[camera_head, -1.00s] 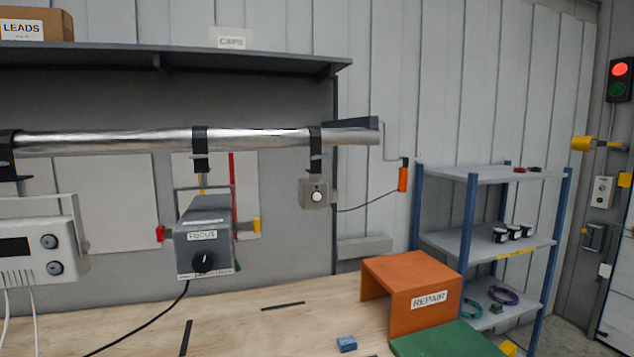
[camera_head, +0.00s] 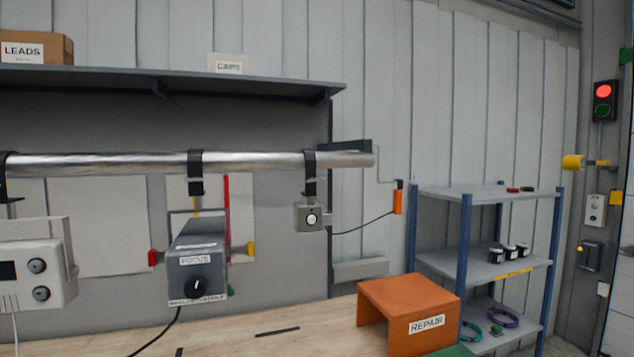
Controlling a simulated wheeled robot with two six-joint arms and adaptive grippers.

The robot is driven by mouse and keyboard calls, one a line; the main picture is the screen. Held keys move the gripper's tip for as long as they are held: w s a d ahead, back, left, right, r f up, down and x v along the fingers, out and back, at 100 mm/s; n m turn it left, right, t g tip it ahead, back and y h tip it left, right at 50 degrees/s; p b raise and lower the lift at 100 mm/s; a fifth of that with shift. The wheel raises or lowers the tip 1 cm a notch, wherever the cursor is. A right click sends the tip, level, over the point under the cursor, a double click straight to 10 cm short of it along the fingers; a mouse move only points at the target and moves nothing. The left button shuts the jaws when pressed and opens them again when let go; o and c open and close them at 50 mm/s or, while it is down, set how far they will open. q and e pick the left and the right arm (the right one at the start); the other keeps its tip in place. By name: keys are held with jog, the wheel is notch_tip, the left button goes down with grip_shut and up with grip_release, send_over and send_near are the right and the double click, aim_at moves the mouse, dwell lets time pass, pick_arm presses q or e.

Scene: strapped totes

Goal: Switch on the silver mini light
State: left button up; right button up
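A small silver-grey box with a round white face (camera_head: 311,217), which looks like the mini light, hangs by a black strap from the right part of a metal rail. The face is pale, and I cannot tell whether it is lit. A cable runs from the box toward an orange piece on the wall at its right. Neither of my grippers shows in the head view.
An orange REPAIR stand (camera_head: 409,300) sits on the wooden bench (camera_head: 285,318). A blue-post shelf (camera_head: 462,250) stands right.

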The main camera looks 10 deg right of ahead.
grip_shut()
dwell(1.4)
